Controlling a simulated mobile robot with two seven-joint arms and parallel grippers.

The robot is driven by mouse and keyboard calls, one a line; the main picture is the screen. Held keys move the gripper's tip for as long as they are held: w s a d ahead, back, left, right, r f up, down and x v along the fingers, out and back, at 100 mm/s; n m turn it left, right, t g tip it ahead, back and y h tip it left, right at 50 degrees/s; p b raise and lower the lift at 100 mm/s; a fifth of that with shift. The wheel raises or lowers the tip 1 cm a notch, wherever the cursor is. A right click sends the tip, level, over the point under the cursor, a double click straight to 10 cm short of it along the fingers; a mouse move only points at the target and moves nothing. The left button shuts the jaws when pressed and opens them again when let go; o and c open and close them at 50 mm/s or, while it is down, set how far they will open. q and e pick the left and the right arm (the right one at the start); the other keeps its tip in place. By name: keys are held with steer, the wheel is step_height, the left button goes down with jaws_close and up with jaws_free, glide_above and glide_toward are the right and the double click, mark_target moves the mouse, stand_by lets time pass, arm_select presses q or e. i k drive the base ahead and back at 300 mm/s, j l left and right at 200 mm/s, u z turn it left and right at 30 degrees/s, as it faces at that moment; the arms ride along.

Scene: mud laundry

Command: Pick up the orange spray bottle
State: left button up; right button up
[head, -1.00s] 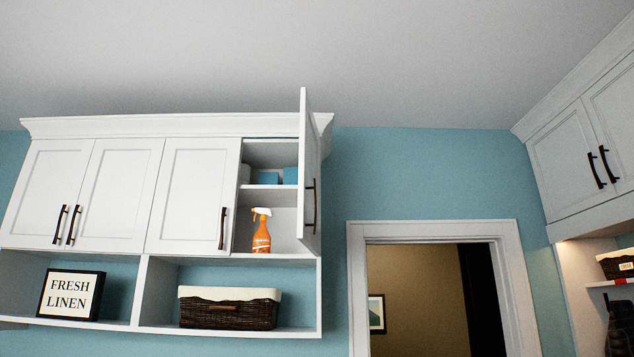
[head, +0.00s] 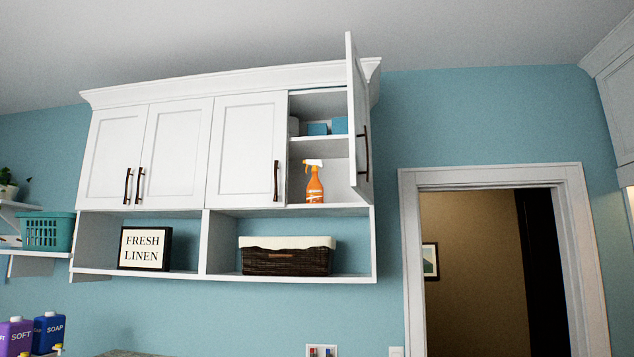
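The compartment's door (head: 357,125) stands open on the right side and leaves the bottle in clear view. Neither of my grippers shows in the head view.
Blue boxes (head: 318,129) sit on the shelf above the bottle. A wicker basket (head: 287,261) and a "FRESH LINEN" sign (head: 145,248) stand in the open cubbies below. A teal basket (head: 47,232) and soap jugs (head: 49,333) are at left. A doorway (head: 490,270) opens at right.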

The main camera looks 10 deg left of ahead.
mark_target(314, 190)
steer(key=i+l+z, duration=1.05)
steer(key=i, duration=0.15)
steer(key=i+l+u, duration=0.15)
steer(key=i, duration=0.3)
steer(key=i+l+u, duration=0.1)
steer(key=i, duration=0.4)
steer(key=i+l+u, duration=0.15)
steer(key=i, duration=0.3)
steer(key=i+j+u, duration=0.1)
steer(key=i+u, duration=0.6)
steer(key=i, duration=0.15)
steer(key=i+l+u, duration=0.2)
steer(key=i+u, duration=0.15)
steer(key=i, duration=0.05)
